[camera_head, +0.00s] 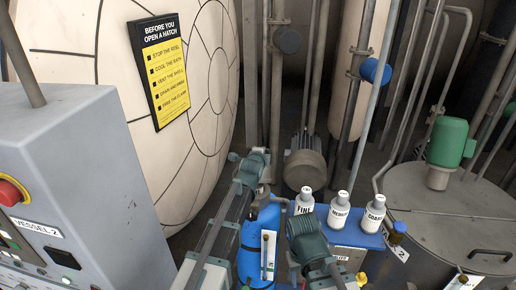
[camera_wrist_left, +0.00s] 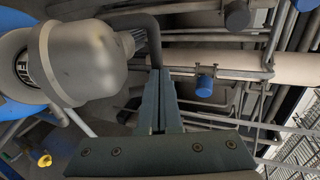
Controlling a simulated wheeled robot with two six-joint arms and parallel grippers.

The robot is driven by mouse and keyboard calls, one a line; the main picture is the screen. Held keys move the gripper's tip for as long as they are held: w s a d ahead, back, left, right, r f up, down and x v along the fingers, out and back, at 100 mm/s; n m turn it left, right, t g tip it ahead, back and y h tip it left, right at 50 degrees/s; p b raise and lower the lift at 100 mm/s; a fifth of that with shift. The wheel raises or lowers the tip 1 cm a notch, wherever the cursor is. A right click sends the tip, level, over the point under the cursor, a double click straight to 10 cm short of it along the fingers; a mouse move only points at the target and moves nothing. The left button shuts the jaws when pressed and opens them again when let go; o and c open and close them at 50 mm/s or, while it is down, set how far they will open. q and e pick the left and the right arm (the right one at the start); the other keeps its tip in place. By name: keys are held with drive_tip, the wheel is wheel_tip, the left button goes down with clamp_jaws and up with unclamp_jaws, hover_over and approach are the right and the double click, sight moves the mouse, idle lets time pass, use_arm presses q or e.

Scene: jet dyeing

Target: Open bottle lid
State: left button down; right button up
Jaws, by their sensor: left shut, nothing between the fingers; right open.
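Three white bottles with grey caps stand upright in a row on a blue shelf (camera_head: 335,228) in the head view: FINE (camera_head: 304,203), a middle one (camera_head: 339,213) with a label hard to read, and COARSE (camera_head: 373,215). My left gripper (camera_head: 254,162) is shut and empty, to the left of the FINE bottle.
A blue cylinder (camera_head: 258,242) is at the left, a steel vessel (camera_head: 450,215) with a green motor (camera_head: 450,143) at the right. A grey control cabinet (camera_head: 75,150) fills the left side. Pipes run behind.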

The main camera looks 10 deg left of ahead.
use_arm(q)
drive_tip(key=w, duration=0.4)
drive_tip(key=w+r, duration=0.1)
drive_tip(key=w, duration=0.1)
drive_tip(key=shift+d, duration=0.1)
drive_tip(key=w+f+g, duration=0.1)
drive_tip(key=w+f, duration=0.2)
drive_tip(key=w, duration=0.6)
drive_tip(key=shift+w+d+g, duration=0.15)
drive_tip(key=shift+w+g, duration=0.15)
drive_tip(key=shift+w, duration=0.1)
drive_tip(key=shift+s, duration=0.1)
idle(0.4)
